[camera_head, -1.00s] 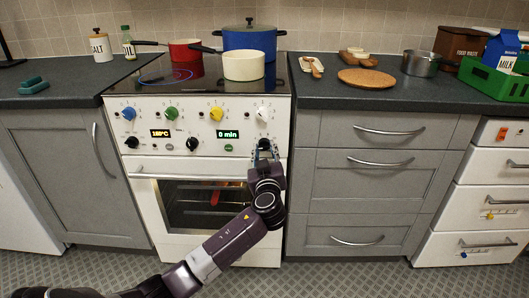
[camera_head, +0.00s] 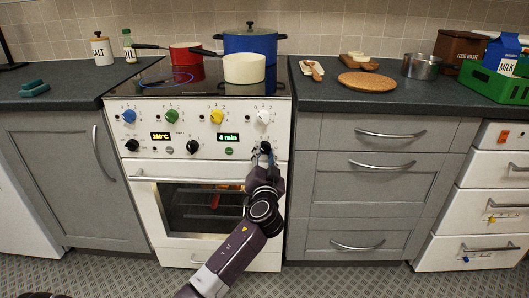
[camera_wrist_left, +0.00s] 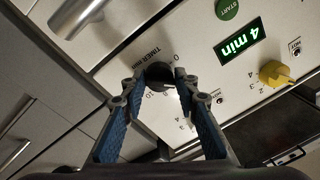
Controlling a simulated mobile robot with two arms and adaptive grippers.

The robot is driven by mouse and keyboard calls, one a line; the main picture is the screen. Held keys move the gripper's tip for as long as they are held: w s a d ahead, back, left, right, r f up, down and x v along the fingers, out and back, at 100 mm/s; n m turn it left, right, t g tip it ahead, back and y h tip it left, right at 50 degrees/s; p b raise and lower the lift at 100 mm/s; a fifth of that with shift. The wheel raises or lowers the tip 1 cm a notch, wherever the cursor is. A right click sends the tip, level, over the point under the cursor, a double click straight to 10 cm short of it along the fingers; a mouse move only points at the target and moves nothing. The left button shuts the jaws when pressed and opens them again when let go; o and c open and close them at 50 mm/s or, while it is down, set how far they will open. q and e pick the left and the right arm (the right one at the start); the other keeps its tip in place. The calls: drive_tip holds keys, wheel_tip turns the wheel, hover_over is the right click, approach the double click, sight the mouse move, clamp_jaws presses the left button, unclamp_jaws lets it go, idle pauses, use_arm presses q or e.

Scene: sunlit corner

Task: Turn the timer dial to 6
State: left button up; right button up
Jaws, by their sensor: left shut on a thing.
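The black timer dial (camera_wrist_left: 158,76) is on the white stove panel, between the fingertips of my left gripper (camera_wrist_left: 158,84). My left gripper (camera_head: 265,156) is shut on the dial, at the right end of the lower row of knobs in the head view. The green timer display (camera_head: 228,137) reads 4 min, and it also reads 4 min in the left wrist view (camera_wrist_left: 240,40). The printed scale around the dial shows partly, with TIMER min, 0 and 10 legible. The dial's pointer is hidden or too small to tell. My right gripper is not in view.
Blue, green, yellow and white knobs line the panel above; the white knob (camera_head: 263,117) is just over my gripper. The oven handle (camera_head: 188,179) runs below. Pots, including a cream pot (camera_head: 244,68), stand on the hob. Grey drawers (camera_head: 385,180) are at the right.

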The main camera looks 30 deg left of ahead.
use_arm(q)
drive_tip(key=shift+m, duration=1)
drive_tip(key=shift+m+h+p, duration=0.3)
drive_tip(key=shift+m+p, duration=0.4)
drive_tip(key=shift+m, duration=0.9)
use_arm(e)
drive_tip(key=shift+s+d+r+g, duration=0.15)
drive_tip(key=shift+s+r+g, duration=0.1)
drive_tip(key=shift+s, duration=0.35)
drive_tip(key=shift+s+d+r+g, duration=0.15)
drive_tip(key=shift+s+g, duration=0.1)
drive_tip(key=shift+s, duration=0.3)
use_arm(q)
drive_tip(key=shift+d+f, duration=0.1)
drive_tip(key=o, duration=1.1)
drive_tip(key=v, duration=1.2)
drive_tip(key=shift+f, duration=0.1)
